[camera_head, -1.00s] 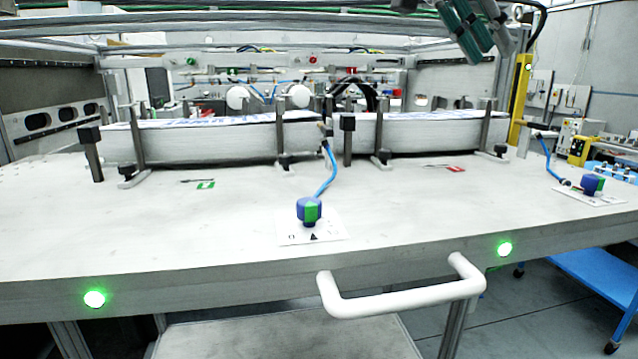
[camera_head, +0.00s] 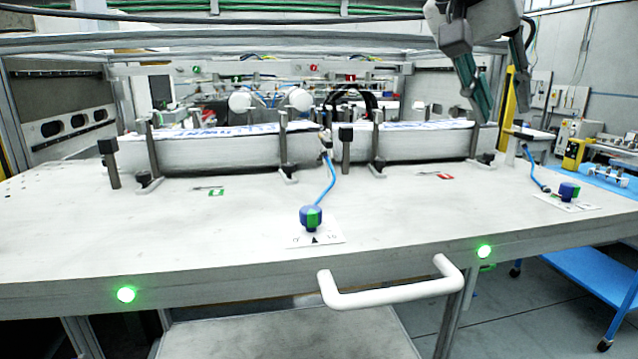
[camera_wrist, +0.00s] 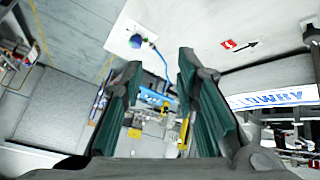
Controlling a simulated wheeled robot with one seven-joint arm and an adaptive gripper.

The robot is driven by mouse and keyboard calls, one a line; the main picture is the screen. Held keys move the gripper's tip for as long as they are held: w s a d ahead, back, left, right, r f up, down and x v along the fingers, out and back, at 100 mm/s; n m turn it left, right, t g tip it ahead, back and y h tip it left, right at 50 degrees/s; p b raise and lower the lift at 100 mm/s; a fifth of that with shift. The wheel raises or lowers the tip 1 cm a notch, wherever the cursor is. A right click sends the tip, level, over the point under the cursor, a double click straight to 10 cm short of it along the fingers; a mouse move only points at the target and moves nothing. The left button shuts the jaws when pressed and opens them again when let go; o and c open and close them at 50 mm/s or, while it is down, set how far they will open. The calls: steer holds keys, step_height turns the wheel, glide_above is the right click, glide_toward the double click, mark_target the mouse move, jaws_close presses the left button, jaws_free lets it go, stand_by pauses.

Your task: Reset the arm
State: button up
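My gripper (camera_head: 500,82) hangs at the upper right in the head view, above the right end of the table and apart from everything on it. Its two green-padded fingers are spread with nothing between them. The wrist view also shows my gripper (camera_wrist: 158,92) open and empty. Two stacks of labels, a left stack (camera_head: 215,155) and a right stack (camera_head: 425,143), lie between upright posts on the grey table (camera_head: 150,235).
A blue-green knob (camera_head: 311,218) with a blue hose sits at the table's front middle, a second knob (camera_head: 569,191) at the right. A white handle (camera_head: 390,294) juts from the front edge. A blue cart (camera_head: 580,285) stands at the right.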

steer(key=s+a+f+n+y+p, duration=0.2)
steer(key=s+f+n+y+p, duration=0.3)
steer(key=s+f, duration=1.5)
steer(key=s+n+y, duration=0.1)
steer(key=n, duration=0.2)
steer(key=shift+s+a+t+y+p, duration=0.3)
steer(key=shift+a+t+y+p, duration=0.05)
steer(key=shift+t+y+p, duration=0.05)
steer(key=shift+r, duration=0.1)
